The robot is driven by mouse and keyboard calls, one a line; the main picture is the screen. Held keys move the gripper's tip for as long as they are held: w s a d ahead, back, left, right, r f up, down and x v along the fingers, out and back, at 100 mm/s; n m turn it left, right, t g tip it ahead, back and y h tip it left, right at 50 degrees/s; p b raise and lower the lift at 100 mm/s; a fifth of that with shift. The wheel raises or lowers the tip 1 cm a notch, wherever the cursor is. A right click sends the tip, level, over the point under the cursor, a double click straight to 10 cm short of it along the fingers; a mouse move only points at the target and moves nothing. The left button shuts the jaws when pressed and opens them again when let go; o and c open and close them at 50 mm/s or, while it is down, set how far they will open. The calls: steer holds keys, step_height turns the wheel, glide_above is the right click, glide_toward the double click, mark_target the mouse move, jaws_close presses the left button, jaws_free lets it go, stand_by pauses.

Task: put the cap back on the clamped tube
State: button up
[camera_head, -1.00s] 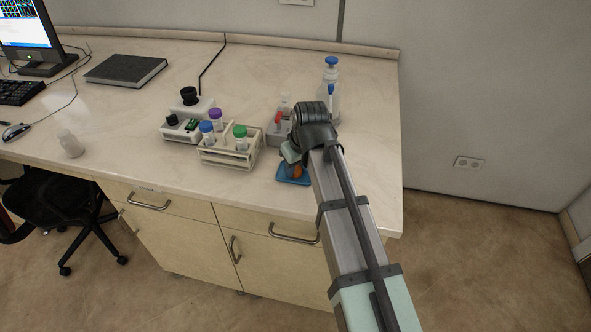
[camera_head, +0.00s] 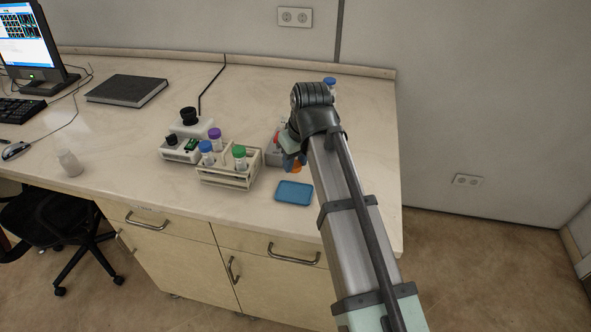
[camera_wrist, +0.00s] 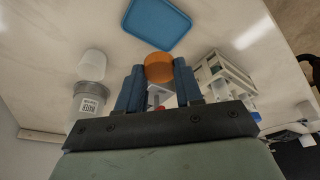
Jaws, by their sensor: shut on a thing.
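My gripper (camera_wrist: 158,84) is shut on an orange cap (camera_wrist: 159,67), which sits between the blue fingertips in the wrist view. In the head view the orange cap (camera_head: 295,167) shows just below my gripper (camera_head: 291,160), above the bench and behind the blue tray (camera_head: 293,192). In the wrist view a red part of the clamp (camera_wrist: 155,101) shows between the fingers. The clamped tube itself is hidden or too small to make out.
A cream rack (camera_head: 228,180) with blue-, purple- and green-capped tubes stands left of my gripper. A white device (camera_head: 182,150) with black knobs is behind it. A blue-topped bottle (camera_head: 330,84) is behind my wrist. The front bench right of the tray is clear.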

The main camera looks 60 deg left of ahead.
steer(key=w+a+r, duration=0.5)
steer(key=a, duration=0.5)
steer(key=w+a+r, duration=0.4)
steer(key=a, duration=0.7)
step_height(320, 180, down, 6)
steer(key=shift+d, duration=0.3)
steer(key=shift+f, duration=0.25)
stand_by(1.5)
steer(key=o, duration=1.2)
steer(key=shift+c, duration=0.2)
steer(key=shift+o, duration=0.5)
steer(key=o, duration=0.4)
steer(key=shift+r, duration=0.1)
